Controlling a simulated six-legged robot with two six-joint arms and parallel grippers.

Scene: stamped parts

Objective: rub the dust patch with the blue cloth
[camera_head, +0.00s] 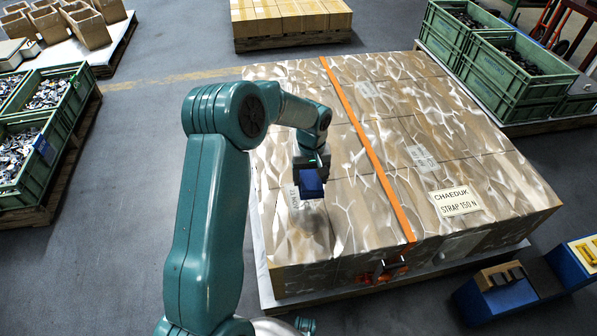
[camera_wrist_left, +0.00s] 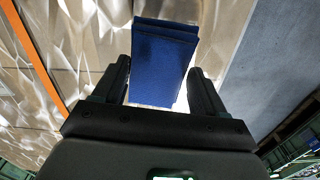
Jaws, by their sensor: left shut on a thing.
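The blue cloth (camera_head: 311,186) is a folded pad held in my left gripper (camera_head: 310,163), over the left part of the wrapped boxes' top. In the left wrist view the cloth (camera_wrist_left: 162,65) sits between the two dark fingers, which are shut on it. A faint grey smudge (camera_head: 317,226), perhaps the dust patch, lies just in front of the cloth on the wrapped top; it may be partly shadow. I cannot tell whether the cloth touches the surface. My right gripper is not in view.
The wrapped boxes (camera_head: 467,152) fill the middle, with an orange strap (camera_head: 362,137) across the top and a label (camera_head: 455,202) at right. Green crates of parts (camera_head: 520,65) stand back right, more (camera_head: 30,165) at left. Grey floor (camera_head: 120,250) is open at left.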

